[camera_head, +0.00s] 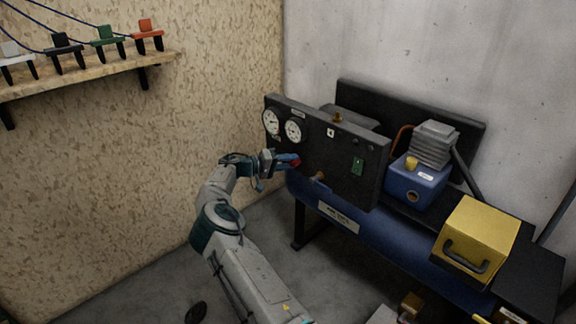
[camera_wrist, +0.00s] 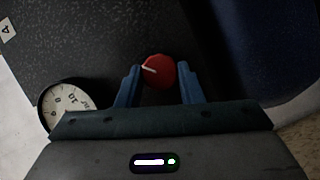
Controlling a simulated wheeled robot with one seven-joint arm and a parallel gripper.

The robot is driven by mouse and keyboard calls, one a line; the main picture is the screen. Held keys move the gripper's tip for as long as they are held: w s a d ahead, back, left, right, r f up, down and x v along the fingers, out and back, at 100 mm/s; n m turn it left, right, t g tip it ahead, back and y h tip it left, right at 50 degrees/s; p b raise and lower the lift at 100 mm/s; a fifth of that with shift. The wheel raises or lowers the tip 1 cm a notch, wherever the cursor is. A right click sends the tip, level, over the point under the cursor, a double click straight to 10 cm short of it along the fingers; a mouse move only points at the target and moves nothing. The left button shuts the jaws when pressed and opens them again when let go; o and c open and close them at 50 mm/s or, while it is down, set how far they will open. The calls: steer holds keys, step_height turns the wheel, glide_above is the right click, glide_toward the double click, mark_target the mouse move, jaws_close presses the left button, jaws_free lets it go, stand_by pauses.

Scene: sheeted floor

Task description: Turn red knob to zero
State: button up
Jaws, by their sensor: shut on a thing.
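The red knob (camera_wrist: 158,72) is round, with a white pointer line that points left in the wrist view. It sits on the dark control panel (camera_head: 325,160) below the two gauges, and a bit of its red shows in the head view (camera_head: 295,161). My gripper (camera_wrist: 158,76) is at the panel, with one blue finger on each side of the knob, shut on it. In the head view my gripper (camera_head: 285,161) partly hides the knob. No scale around the knob can be made out.
Two round white gauges, left (camera_head: 271,122) and right (camera_head: 294,131), are above the knob. A blue tank (camera_head: 380,235) lies below. A yellow box (camera_head: 478,236) stands at right.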

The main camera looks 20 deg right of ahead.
steer(key=n, duration=0.1)
steer(key=n+h+b, duration=0.1)
steer(key=n, duration=0.2)
steer(key=shift+f+g+h, duration=0.3)
steer(key=shift+g+h, duration=0.1)
steer(key=shift+f+n+t+h+b, duration=0.1)
steer(key=shift+n+t+h+b, duration=0.4)
steer(key=shift+n, duration=1.8)
steer(key=shift+h, duration=0.4)
steer(key=o, duration=1)
steer(key=shift+c, duration=0.2)
steer(key=a+f+p, duration=0.1)
steer(key=a+f, duration=0.1)
steer(key=a, duration=1.1)
steer(key=shift+a+f, duration=0.2)
steer(key=shift+a, duration=0.15)
